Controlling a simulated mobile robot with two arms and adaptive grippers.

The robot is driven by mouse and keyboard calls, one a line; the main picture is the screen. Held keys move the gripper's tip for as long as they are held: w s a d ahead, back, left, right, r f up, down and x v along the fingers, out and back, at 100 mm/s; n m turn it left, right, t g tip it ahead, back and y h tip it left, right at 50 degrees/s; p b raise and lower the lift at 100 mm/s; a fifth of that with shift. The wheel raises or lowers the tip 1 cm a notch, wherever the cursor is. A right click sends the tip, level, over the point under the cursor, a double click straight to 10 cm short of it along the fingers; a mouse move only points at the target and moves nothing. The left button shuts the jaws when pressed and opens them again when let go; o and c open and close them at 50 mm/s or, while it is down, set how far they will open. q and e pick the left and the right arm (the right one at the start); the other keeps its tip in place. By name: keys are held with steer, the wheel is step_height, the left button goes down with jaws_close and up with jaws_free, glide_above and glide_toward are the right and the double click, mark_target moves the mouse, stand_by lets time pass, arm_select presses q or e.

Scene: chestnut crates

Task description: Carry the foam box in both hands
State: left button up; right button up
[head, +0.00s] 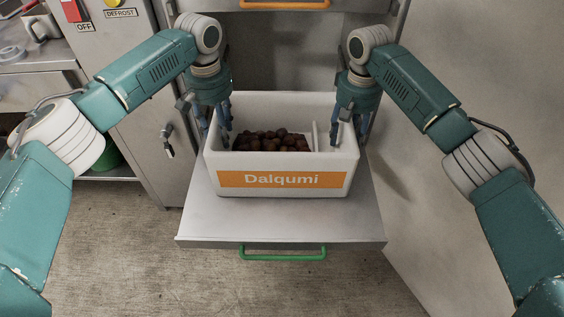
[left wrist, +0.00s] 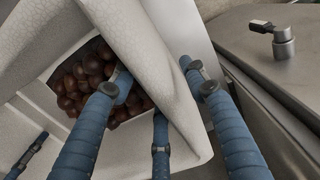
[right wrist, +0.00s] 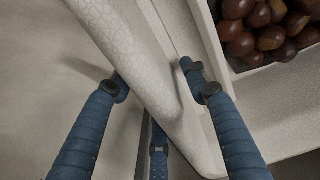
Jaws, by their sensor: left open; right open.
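The white foam box (head: 290,161) with an orange "Dalqumi" label stands upright on a pulled-out metal shelf (head: 285,222). Brown chestnuts (head: 270,141) lie in its larger left compartment; a thin divider sets off an empty-looking right one. My left gripper (head: 219,124) is open at the box's left wall. In the left wrist view its fingers (left wrist: 153,80) straddle that wall (left wrist: 150,60), one over the chestnuts and one outside. My right gripper (head: 350,127) is open at the right wall. In the right wrist view its fingers (right wrist: 153,80) straddle the wall (right wrist: 140,50). Contact cannot be told.
The shelf has a green handle (head: 283,254) at its front edge, with bare shelf before the box. An orange handle (head: 285,4) is above. A grey cabinet with a latch (head: 167,140) stands left, a plain panel (head: 480,80) right. Concrete floor lies in front.

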arm_select(q)
step_height(320, 180, up, 6)
steer(key=shift+f, duration=0.1)
arm_select(e)
steer(key=shift+r, duration=0.1)
step_height(320, 180, up, 12)
steer(key=shift+f, duration=0.1)
stand_by(0.5)
arm_select(q)
step_height(320, 180, up, 7)
steer(key=p, duration=1)
steer(key=shift+p, duration=0.3)
step_height(320, 180, up, 10)
steer(key=p, duration=1)
glide_above(215, 113)
steer(key=s, duration=0.3)
steer(key=shift+w+d, duration=0.15)
steer(key=shift+d, duration=0.3)
arm_select(e)
step_height(215, 113, up, 17)
steer(key=shift+r, duration=0.2)
arm_select(q)
steer(key=shift+f, duration=0.1)
